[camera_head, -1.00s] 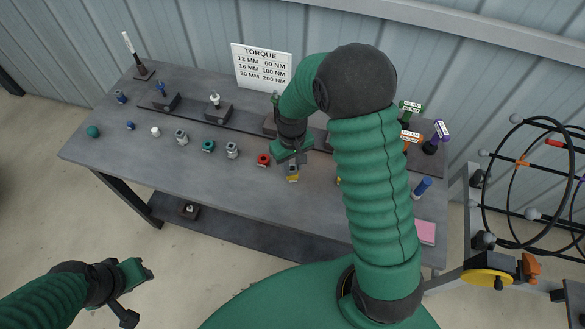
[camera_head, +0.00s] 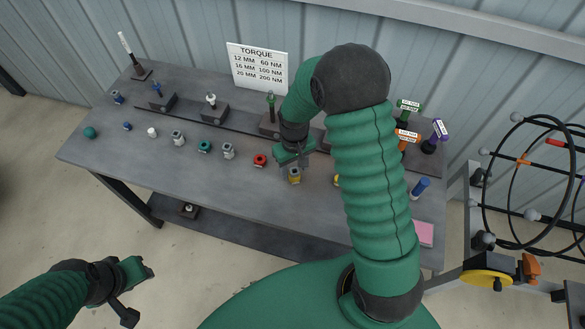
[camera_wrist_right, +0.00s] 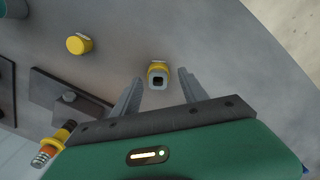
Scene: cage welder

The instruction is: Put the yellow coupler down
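The yellow coupler (camera_head: 295,176), with a grey top, stands on the grey workbench (camera_head: 250,188) near its front middle. In the right wrist view the coupler (camera_wrist_right: 158,69) shows its dark square socket between and just beyond the fingertips. My right gripper (camera_head: 292,157) is just behind the coupler in the head view. In the wrist view its fingers (camera_wrist_right: 160,82) are spread, with a gap on each side of the coupler. My left gripper (camera_head: 130,289) is open and empty, low in front of the bench.
A red piece (camera_head: 260,160) stands left of the coupler. A yellow cap (camera_wrist_right: 79,44) lies nearby, mostly behind my right arm in the head view. Several other couplers stand in a row to the left. Holders with tools line the back. The front strip is mostly clear.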

